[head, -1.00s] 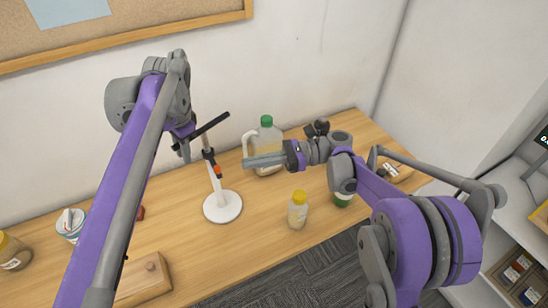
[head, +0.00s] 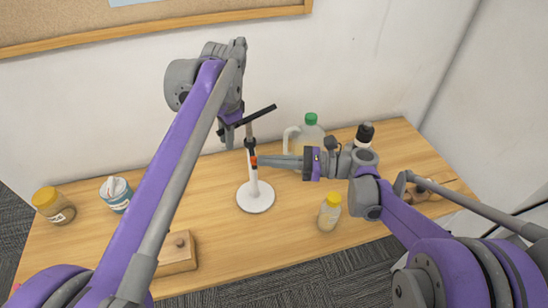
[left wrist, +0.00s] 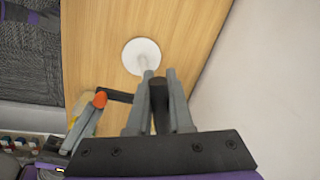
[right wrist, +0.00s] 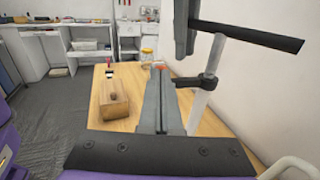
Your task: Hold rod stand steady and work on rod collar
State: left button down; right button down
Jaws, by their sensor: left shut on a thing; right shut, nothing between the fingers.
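The rod stand has a round white base (head: 255,198) on the table and an upright light rod. It also shows in the left wrist view (left wrist: 140,55). A black bar (head: 262,113) crosses its top. My left gripper (left wrist: 158,76) is shut on this bar; the grip is partly hidden in the head view. The black rod collar (right wrist: 208,80) sits on the rod below the bar, with an orange tip (left wrist: 100,99) on a black arm. My right gripper (right wrist: 160,75) is shut and empty, its fingertips at the orange tip. Whether they touch it is unclear.
A jug with a green cap (head: 311,120) and a dark-topped bottle (head: 365,132) stand behind my right arm. A yellow-capped bottle (head: 330,212) stands front right. A wooden block (head: 177,252), a tub (head: 117,196) and a yellow-lidded jar (head: 52,205) are left.

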jog(key=shift+s+a, duration=0.3)
jog(key=shift+a, duration=0.35)
jog(key=shift+d, duration=0.1)
pick_arm(q)
jog(key=c, duration=0.7)
grip_release()
jog(key=shift+c, duration=0.2)
pick_arm(e)
jog(key=s+d, duration=0.4)
jog(key=d, duration=0.9)
jog(key=shift+d, duration=0.15)
